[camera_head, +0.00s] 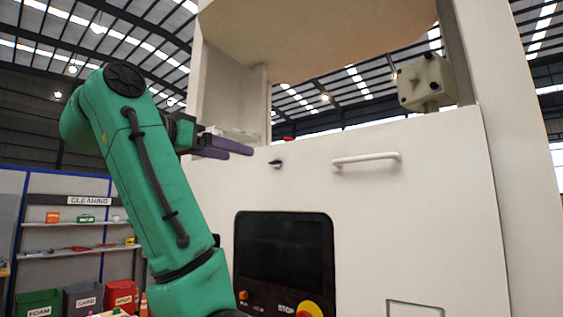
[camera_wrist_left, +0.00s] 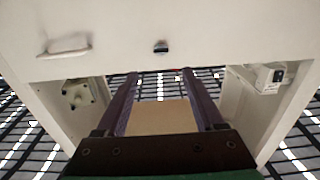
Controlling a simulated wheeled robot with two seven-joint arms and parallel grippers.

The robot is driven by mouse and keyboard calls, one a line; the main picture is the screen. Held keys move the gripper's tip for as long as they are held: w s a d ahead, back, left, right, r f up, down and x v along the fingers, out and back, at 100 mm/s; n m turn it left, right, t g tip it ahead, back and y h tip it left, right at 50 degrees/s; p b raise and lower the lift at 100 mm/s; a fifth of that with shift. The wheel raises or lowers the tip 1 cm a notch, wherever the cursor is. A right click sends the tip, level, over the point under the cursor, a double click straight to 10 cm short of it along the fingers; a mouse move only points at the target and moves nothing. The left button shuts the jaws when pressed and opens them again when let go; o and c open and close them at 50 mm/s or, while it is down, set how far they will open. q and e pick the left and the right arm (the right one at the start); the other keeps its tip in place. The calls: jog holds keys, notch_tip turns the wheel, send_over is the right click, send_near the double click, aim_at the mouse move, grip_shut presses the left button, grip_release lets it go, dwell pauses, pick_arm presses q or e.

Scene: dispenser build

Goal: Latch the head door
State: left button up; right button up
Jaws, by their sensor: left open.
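The white front panel (camera_head: 420,220), which looks like the head door, carries a pale bar handle (camera_head: 367,159) and, left of it, a small dark latch knob (camera_head: 275,163). My left gripper (camera_head: 240,153) is open and empty, its two purple fingers apart, left of the latch knob. In the left wrist view, the knob (camera_wrist_left: 161,46) lies beyond the fingertips, roughly between the two fingers (camera_wrist_left: 162,73). The handle (camera_wrist_left: 65,47) shows to the left there. No contact with the knob is visible. I cannot tell the latch's exact turn. My right gripper is not in view.
A dark screen (camera_head: 284,250) and a red-and-yellow stop button (camera_head: 308,309) sit low on the machine. A rounded beige body (camera_head: 310,35) hangs above an open gap. A pale box with knobs (camera_head: 425,82) is at the upper right. Cleaning shelves (camera_head: 80,223) and bins stand far left.

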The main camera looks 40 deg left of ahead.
aim_at(273, 162)
pick_arm(q)
jog(key=w+p, duration=0.5)
jog(key=w, duration=0.7)
jog(key=shift+w+a+p, duration=0.15)
jog(key=shift+w+p, duration=0.05)
jog(key=shift+p, duration=0.1)
jog(key=shift+w, duration=0.15)
jog(key=shift+s+a, duration=0.15)
jog(key=shift+s, duration=0.35)
jog(key=shift+s+r, duration=0.1)
jog(key=shift+c, duration=0.6)
jog(key=c, duration=0.5)
grip_shut()
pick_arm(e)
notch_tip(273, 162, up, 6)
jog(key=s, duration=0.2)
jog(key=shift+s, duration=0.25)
